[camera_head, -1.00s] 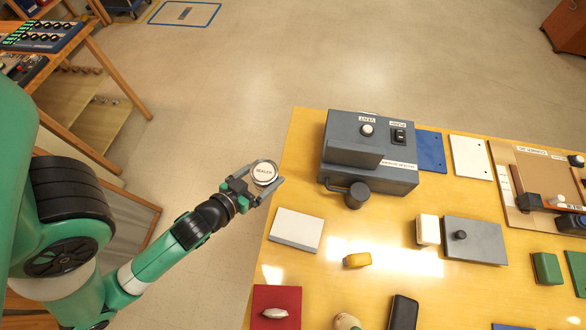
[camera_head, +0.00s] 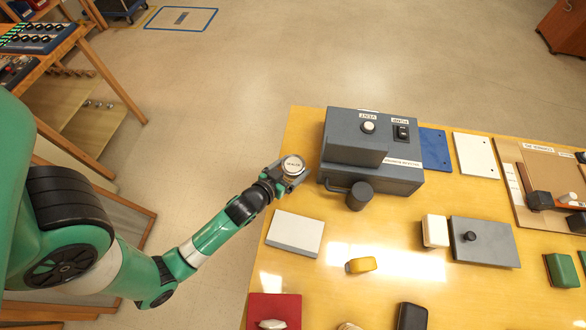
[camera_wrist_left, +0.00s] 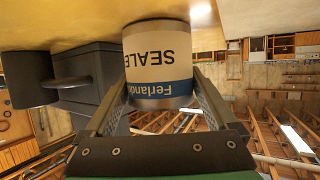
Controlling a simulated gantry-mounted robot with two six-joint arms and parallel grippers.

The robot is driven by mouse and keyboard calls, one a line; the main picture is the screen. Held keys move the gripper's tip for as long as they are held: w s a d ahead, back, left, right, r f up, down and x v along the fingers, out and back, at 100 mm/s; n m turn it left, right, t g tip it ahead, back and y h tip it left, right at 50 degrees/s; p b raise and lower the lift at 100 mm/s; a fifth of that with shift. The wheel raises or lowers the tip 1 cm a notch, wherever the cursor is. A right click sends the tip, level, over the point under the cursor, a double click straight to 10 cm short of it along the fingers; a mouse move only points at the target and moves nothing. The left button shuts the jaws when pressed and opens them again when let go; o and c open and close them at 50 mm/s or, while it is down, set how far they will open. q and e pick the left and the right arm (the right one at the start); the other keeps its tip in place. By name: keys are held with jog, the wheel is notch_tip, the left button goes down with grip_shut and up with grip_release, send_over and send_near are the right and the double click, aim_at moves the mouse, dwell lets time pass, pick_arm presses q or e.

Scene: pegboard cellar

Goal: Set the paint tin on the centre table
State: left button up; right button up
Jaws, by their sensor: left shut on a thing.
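In the left wrist view the paint tin (camera_wrist_left: 158,65) shows a cream and blue label, upside down in the picture. My left gripper (camera_head: 286,174) is shut on it, one finger on each side. The tin is held over the left edge of the yellow-topped centre table (camera_head: 390,285), beside the grey machine. I cannot tell whether its base touches the table. My right gripper is not in view.
The grey machine (camera_head: 400,178) with a dark cylinder (camera_head: 360,195) at its front stands just right of the tin. A pale block (camera_head: 295,233) lies in front.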

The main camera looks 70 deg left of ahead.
pick_arm(q)
jog(key=shift+r, duration=0.15)
jog(key=o, duration=1.4)
jog(key=shift+r, duration=0.1)
jog(key=v, duration=1.2)
